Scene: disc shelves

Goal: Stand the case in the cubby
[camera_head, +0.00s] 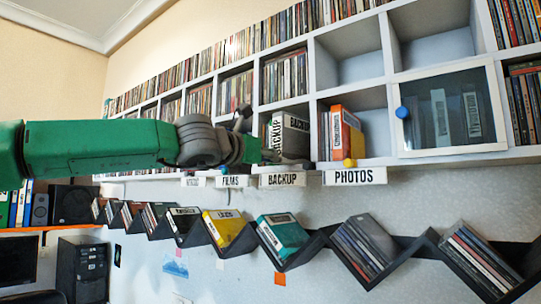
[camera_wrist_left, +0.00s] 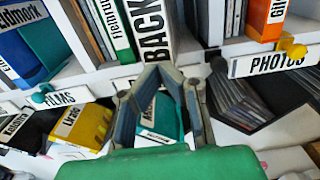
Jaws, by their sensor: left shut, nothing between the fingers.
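A grey and white case labelled BACKUP (camera_head: 291,134) stands in the cubby above the BACKUP label (camera_head: 283,180), its front end jutting toward me. In the left wrist view the BACKUP case (camera_wrist_left: 154,32) is just beyond my fingertips. My left gripper (camera_head: 282,158) is shut and empty, close in front of the case's lower part; I cannot tell whether they touch. In the left wrist view the gripper's fingers (camera_wrist_left: 158,72) meet at the tips, with the zigzag rack seen behind them. My right gripper is out of view.
The PHOTOS cubby (camera_head: 353,177) at right holds an orange case (camera_head: 345,133). A closed glass door (camera_head: 447,115) has a blue knob. Below, a dark zigzag rack holds a teal case (camera_head: 283,235), a yellow case (camera_head: 224,226) and other cases. Two upper cubbies (camera_head: 349,52) are empty.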

